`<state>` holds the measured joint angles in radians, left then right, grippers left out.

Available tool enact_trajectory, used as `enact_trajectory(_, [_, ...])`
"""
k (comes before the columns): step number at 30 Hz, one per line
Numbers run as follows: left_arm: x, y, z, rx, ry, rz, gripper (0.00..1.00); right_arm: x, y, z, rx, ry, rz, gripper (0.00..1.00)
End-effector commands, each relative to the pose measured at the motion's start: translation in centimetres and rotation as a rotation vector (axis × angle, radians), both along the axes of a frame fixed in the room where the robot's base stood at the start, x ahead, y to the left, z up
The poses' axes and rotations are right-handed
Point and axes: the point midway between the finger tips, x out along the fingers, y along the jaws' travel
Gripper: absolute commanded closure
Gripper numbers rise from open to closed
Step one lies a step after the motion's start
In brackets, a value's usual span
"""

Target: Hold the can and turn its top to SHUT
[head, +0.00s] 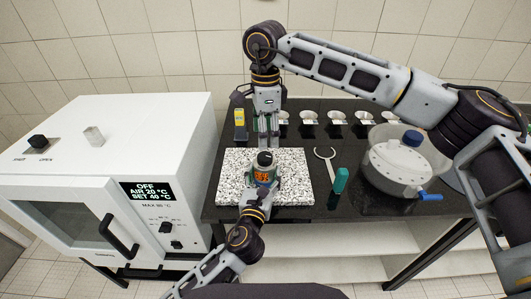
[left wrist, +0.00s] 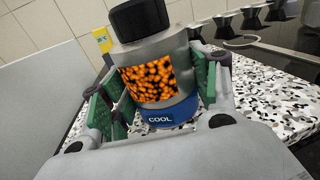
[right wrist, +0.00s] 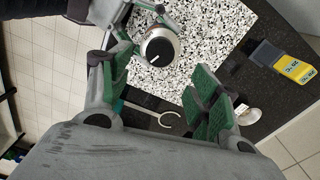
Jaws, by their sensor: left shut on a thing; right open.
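The can (head: 263,172) is upright over the speckled slab (head: 293,163). It has a grey body, a black top, an orange mottled panel and a blue band reading COOL in the left wrist view (left wrist: 150,72). My left gripper (head: 262,184) is shut on the can's body from the front. My right gripper (head: 267,140) is open and empty, pointing down above and behind the can. In the right wrist view the black top (right wrist: 159,48) shows a white pointer line and lies outside the open fingers (right wrist: 162,92). I cannot read any SHUT mark.
A white oven (head: 100,180) stands at the left. A yellow device (head: 240,118) is at the slab's back left. Several small metal cups (head: 336,118) line the back.

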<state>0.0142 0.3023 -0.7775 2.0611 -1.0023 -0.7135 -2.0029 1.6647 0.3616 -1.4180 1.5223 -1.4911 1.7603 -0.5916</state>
Motion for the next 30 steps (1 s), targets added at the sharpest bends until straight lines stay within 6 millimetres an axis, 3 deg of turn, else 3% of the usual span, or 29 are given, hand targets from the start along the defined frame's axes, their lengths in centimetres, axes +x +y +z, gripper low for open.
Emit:
enact_trajectory(15, [0.0,0.0,0.0,0.0,0.0,0.0,0.79,0.0,0.0,-6.4,-0.001,0.001,0.0,0.38])
enact_trajectory(30, [0.0,0.0,0.0,0.0,0.0,0.0,0.79,0.0,0.0,-7.5,-0.001,0.0,0.0,0.38])
